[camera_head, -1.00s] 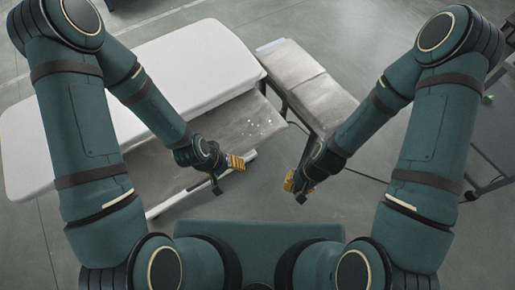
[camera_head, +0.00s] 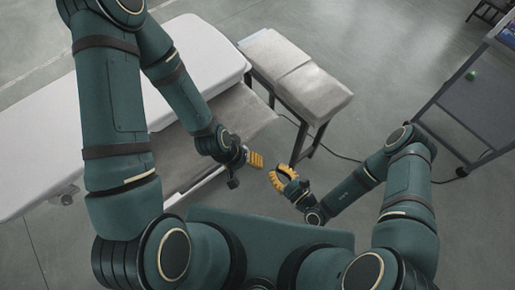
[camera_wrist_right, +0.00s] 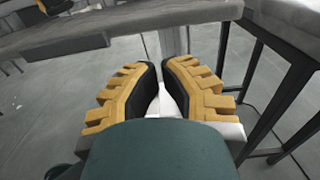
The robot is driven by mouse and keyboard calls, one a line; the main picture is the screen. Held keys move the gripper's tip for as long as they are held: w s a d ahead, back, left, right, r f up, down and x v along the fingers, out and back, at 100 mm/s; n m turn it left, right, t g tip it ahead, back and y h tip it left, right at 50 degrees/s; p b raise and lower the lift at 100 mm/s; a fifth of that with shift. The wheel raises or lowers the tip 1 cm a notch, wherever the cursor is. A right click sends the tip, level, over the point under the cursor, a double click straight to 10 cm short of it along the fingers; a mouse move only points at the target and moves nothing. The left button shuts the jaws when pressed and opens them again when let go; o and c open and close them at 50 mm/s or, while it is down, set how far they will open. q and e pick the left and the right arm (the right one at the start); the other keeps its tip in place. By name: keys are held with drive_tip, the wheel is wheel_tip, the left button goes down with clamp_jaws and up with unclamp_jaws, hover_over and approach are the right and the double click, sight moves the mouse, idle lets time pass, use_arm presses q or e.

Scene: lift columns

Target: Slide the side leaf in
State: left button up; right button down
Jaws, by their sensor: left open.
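The side leaf (camera_head: 232,122) is a grey speckled panel. It sticks out from under the long white padded top (camera_head: 195,62) towards me, with a pale bar (camera_head: 193,188) at its near edge. My left gripper (camera_head: 256,160) is open near the leaf's near right corner; I cannot tell whether it touches. My right gripper (camera_head: 282,176) is just right of the left one, away from the leaf. Its yellow ribbed fingers also show in the right wrist view (camera_wrist_right: 162,66), with a narrow empty gap between the tips. A grey slab edge (camera_wrist_right: 130,27) crosses beyond them.
A grey padded bench (camera_head: 305,85) on dark legs stands behind, right of the white top. A dark trolley (camera_head: 480,100) is at the far right. A cable (camera_head: 340,157) runs over the floor between them. The floor at the lower right is clear apart from my arm.

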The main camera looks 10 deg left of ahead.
use_arm(q)
drive_tip(key=shift+s+f+b, duration=0.25)
drive_tip(key=shift+f+b, duration=0.55)
use_arm(e)
drive_tip(key=x, duration=1.3)
drive_tip(key=shift+w+a, duration=0.2)
drive_tip(key=shift+w, duration=0.15)
drive_tip(key=shift+w, duration=0.1)
